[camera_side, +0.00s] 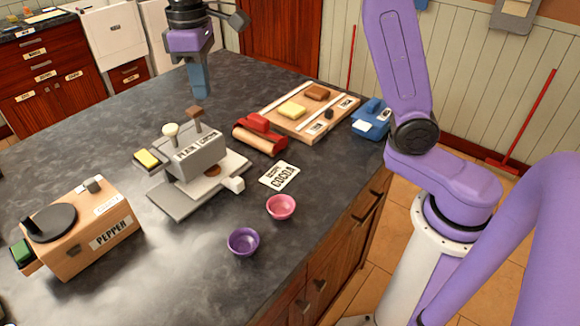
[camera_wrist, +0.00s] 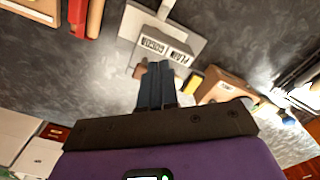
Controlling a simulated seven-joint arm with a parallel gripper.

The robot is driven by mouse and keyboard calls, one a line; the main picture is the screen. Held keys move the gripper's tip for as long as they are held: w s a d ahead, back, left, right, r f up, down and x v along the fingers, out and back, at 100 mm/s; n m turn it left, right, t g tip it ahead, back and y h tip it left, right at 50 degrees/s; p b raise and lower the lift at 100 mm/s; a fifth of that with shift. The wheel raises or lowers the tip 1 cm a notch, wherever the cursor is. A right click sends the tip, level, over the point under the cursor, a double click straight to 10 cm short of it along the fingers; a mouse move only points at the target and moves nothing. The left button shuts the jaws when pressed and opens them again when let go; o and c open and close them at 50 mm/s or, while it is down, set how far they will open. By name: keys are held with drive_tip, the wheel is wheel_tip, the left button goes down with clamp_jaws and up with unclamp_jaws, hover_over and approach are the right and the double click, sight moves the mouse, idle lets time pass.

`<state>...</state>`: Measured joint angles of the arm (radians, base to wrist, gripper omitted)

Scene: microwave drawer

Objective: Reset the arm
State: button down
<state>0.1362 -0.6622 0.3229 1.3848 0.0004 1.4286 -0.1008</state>
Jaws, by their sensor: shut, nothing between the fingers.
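My gripper (camera_side: 199,82) is at the top of the side view, pointing down above the far part of the dark countertop (camera_side: 105,118). Its blue fingers are together with nothing between them. In the wrist view my gripper (camera_wrist: 157,68) shows the same closed fingers, pointing toward the grey dispenser (camera_wrist: 170,48) labelled plain and cocoa. That grey dispenser (camera_side: 195,155) stands on the counter in the side view, below and apart from my gripper.
A wooden PEPPER box (camera_side: 90,240) stands at the left. Purple (camera_side: 243,242) and pink (camera_side: 281,207) bowls are near the front edge. A cocoa card (camera_side: 279,176), red tool (camera_side: 260,136), wooden board (camera_side: 300,124) and blue device (camera_side: 371,118) stand further right.

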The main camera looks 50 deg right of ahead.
drive_tip(key=s+d+f+n, duration=0.1)
drive_tip(key=s+d+f, duration=0.2)
drive_tip(key=s, duration=0.7)
drive_tip(key=s+d+f+n, duration=0.2)
drive_tip(key=s+d+f, duration=0.2)
drive_tip(key=s, duration=0.6)
drive_tip(key=s+d+f+n, duration=0.2)
drive_tip(key=s+d, duration=0.3)
drive_tip(key=s, duration=0.5)
drive_tip(key=shift+s+d+f, duration=0.2)
drive_tip(key=shift+s+f, duration=0.1)
drive_tip(key=shift+f, duration=0.6)
